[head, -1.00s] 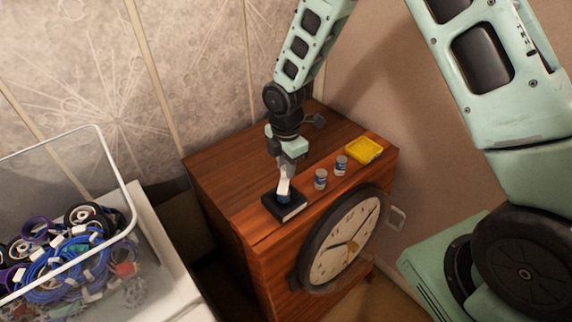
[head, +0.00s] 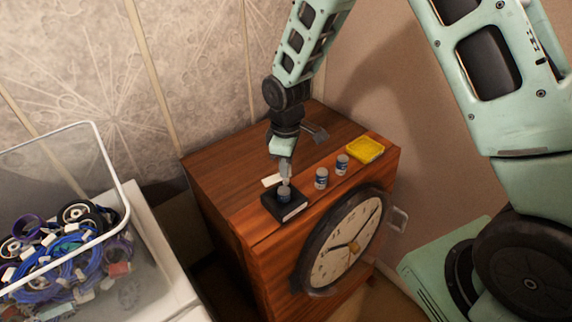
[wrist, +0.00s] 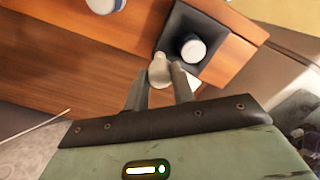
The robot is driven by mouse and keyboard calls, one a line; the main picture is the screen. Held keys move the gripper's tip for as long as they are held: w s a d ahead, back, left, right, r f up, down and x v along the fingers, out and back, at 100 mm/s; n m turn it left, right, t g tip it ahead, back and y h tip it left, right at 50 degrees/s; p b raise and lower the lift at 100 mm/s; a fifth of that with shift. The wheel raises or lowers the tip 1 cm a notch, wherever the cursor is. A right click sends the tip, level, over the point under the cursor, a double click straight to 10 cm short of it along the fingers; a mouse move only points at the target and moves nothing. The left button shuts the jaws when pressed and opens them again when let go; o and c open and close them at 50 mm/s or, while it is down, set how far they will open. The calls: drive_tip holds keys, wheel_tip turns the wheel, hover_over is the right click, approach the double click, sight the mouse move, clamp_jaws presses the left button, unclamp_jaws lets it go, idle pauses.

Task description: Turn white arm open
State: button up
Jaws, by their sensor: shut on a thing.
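A short white arm (head: 271,180) shows at the knob's upper left, pointing left. My gripper (head: 286,182) comes down from above, right over the knob. The fingers hide where the arm joins the knob.
Two small blue-and-white cans (head: 321,178) and a yellow tray (head: 366,150) stand to the right on the wooden cabinet (head: 225,165). A round clock (head: 342,243) is on its front. A wire-rimmed bin of coils and wheels (head: 65,245) is at left.

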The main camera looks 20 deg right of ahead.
drive_tip(key=m, duration=0.4)
drive_tip(key=shift+m, duration=0.3)
drive_tip(key=shift+m+b, duration=0.3)
drive_tip(key=shift+m, duration=1.9)
drive_tip(key=o, duration=1)
wheel_tip(320, 180, up, 18)
drive_tip(key=b, duration=0.2)
drive_tip(key=shift+f, duration=0.25)
